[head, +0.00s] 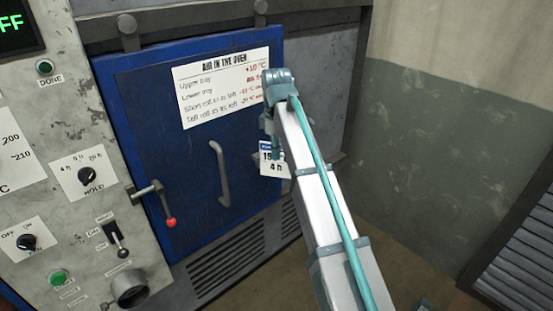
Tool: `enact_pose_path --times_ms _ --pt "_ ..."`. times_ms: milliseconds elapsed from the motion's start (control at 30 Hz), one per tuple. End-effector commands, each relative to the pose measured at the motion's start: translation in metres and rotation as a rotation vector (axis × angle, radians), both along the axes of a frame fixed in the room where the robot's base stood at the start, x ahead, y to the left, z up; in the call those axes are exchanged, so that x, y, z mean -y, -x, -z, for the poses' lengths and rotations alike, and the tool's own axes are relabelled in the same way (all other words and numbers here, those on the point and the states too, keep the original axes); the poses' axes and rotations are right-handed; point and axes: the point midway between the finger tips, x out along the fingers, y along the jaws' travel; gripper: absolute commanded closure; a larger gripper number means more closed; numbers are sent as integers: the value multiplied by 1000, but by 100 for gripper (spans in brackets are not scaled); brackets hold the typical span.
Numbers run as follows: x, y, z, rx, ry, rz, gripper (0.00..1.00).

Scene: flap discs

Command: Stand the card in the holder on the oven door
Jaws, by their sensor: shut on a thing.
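The card (273,167) is small and white with a blue top strip and black print, of which "19" and "4 h" can be read. It hangs upright in front of the right edge of the blue oven door (182,170). My gripper (276,146) is shut on the card's upper part. My arm hides part of the gripper and the card's right side. I cannot make out the card holder on the door; it may be behind my arm. How far the card is from the door cannot be told.
A white air-temperature notice (222,86) is on the upper door. A curved handle (220,174) and a red-knobbed latch lever (170,222) stick out from the door. The control panel (75,130) is at left. Open floor lies at lower right, beside a slatted unit (515,255).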

Motion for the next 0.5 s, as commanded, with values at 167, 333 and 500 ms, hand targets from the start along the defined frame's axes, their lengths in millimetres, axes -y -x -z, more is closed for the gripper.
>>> enact_pose_path --times_ms 167,333,500 --pt "-37 -13 -40 2 -1 -361 100" --pt "-58 -17 -66 1 0 -654 100" --pt "-71 -18 -82 2 -1 -847 100"
